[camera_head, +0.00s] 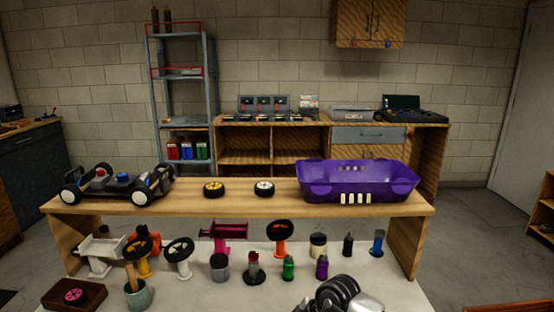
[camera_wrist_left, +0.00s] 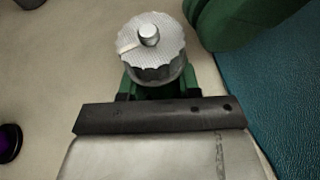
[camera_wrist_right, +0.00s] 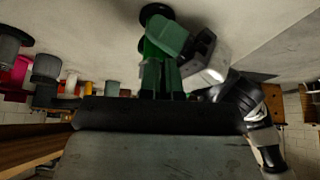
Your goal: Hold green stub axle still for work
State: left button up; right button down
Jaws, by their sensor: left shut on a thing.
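In the left wrist view a round grey piece with a scalloped, knurled rim and a short silver pin (camera_wrist_left: 149,38) sits over green parts. I take it to be the stub axle end, though little green of it can be told apart from the jaws. My left gripper (camera_wrist_left: 155,82) is shut on it from below. A large dark green rounded shape (camera_wrist_left: 240,20) is close at the upper right. In the right wrist view the green jaws of my right gripper (camera_wrist_right: 160,70) lie close together below another green block (camera_wrist_right: 166,36) and a black disc (camera_wrist_right: 156,13). Their opening is unclear.
A bench (camera_head: 230,202) carries a car chassis (camera_head: 118,184), two loose wheels and a purple body shell (camera_head: 358,180). On the pale table in front stand several jars, bottles and stands, including a green bottle (camera_head: 288,267) and a purple one (camera_head: 322,267).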

pick_arm(q)
jog(key=shift+d, duration=0.1)
pick_arm(e)
jog(key=shift+s+f, duration=0.25)
jog(key=shift+f, duration=0.05)
notch_tip(320, 180, up, 6)
jog(key=shift+w+d+r, duration=0.15)
jog(key=shift+d+r, duration=0.05)
jog(key=shift+d, duration=0.15)
pick_arm(q)
jog(key=shift+f, duration=0.1)
pick_arm(e)
jog(key=shift+r, duration=0.1)
notch_tip(320, 180, down, 6)
jog(key=w, duration=0.1)
jog(key=shift+a, duration=0.25)
dwell(0.6)
